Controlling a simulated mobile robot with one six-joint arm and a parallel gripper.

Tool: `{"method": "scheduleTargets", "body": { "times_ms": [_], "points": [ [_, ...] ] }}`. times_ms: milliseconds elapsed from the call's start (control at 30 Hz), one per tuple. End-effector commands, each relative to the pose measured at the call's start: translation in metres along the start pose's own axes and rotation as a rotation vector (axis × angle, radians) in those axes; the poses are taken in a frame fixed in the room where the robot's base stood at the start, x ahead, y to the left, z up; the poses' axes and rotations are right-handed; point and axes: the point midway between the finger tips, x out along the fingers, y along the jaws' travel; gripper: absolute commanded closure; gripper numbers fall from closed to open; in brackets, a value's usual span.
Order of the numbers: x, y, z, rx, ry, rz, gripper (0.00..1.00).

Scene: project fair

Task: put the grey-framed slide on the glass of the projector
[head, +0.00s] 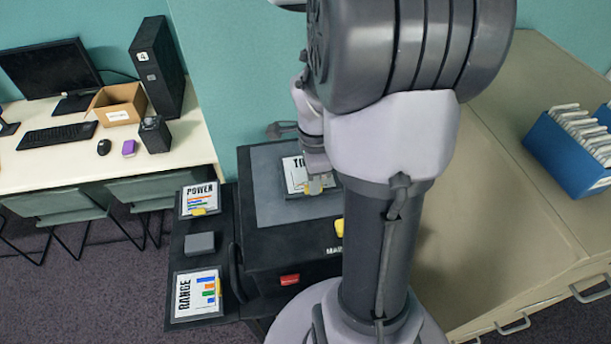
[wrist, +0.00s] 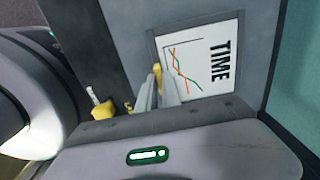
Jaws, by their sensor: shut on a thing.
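The slide marked TIME (head: 294,172) has a white sheet with a line graph. It lies flat over the grey glass (head: 275,206) of the black projector (head: 262,258); whether it touches the glass I cannot tell. Its sheet also shows in the wrist view (wrist: 203,62), with a grey border around it. My gripper (head: 315,186) is shut on the slide's yellow tab, which shows between the fingers in the wrist view (wrist: 157,78). My arm hides the right part of the slide and of the projector in the head view.
A dark side shelf (head: 183,243) left of the projector holds the POWER slide (head: 200,197), a grey block (head: 199,243) and the RANGE slide (head: 196,294). A desk (head: 60,165) with a computer stands at left. A blue bin (head: 560,160) of white-edged items stands on the right cabinet.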

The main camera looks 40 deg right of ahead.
Motion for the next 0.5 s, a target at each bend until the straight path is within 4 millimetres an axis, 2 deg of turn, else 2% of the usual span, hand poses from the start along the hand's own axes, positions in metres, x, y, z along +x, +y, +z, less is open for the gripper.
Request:
{"method": "scheduleTargets", "body": {
  "times_ms": [33, 367, 400, 500],
  "points": [
    [0.0100, 0.0000, 0.0002, -0.001, 0.000, 0.001, 1.00],
    [0.0131, -0.0003, 0.0007, 0.000, 0.000, -0.002, 1.00],
    [0.0128, -0.0001, 0.0007, 0.000, 0.000, -0.002, 0.87],
    [0.0119, -0.0001, 0.0007, 0.000, 0.000, -0.002, 0.70]
  ]
}}
